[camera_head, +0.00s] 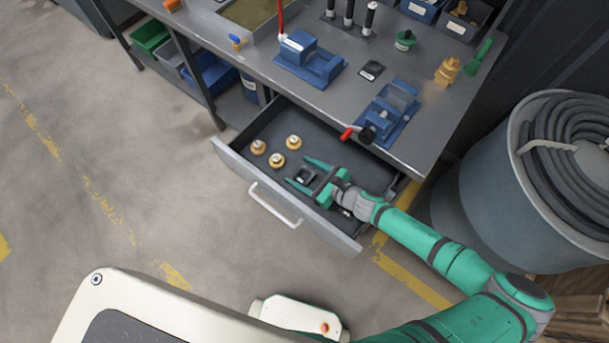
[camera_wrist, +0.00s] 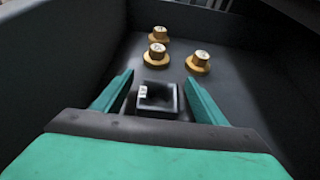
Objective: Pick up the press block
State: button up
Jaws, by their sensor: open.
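A small black square block with a hollow top and a white label, which looks like the press block (camera_wrist: 158,98), sits in the open drawer. It also shows in the head view (camera_head: 304,176). My gripper (camera_head: 306,178) reaches into the drawer from the right, and its two green fingers are open. In the wrist view the fingers (camera_wrist: 158,88) stand on either side of the block, with gaps visible between them and it.
The open drawer (camera_head: 233,162) has a front wall with a handle. Several brass fittings, one of them here (camera_head: 277,160), stand left of the block. The workbench (camera_head: 345,100) overhangs the drawer's back and carries blue fixtures (camera_head: 310,60). A hose drum (camera_head: 490,170) stands right.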

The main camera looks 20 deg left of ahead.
jog(key=shift+c, duration=0.6)
jog(key=shift+r, duration=0.1)
jog(key=c, duration=1.3)
